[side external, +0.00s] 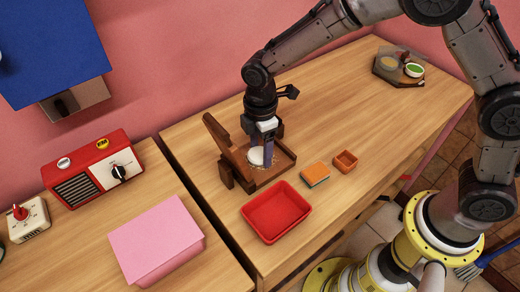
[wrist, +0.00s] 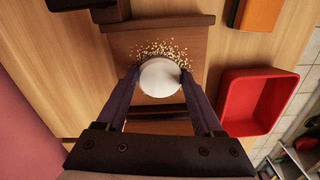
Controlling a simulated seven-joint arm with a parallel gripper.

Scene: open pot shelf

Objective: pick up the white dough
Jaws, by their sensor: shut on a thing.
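The white dough (wrist: 161,77) is a smooth round piece between my fingertips in the wrist view. It also shows in the side external view (side external: 256,156), low over the brown wooden tray (side external: 274,176). My gripper (wrist: 160,80) is shut on the dough, one finger on each side. In the side external view my gripper (side external: 262,150) points down into the tray. Pale crumbs (wrist: 158,49) lie on the wood beside the dough. I cannot tell whether the dough still touches the tray.
A red tray (side external: 276,212) stands in front of the wooden tray. An orange-topped sponge (side external: 316,174) and a small orange box (side external: 345,161) are to the right. The wooden tray has a raised slanted part (side external: 226,145) at left. The table's right side is mostly clear.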

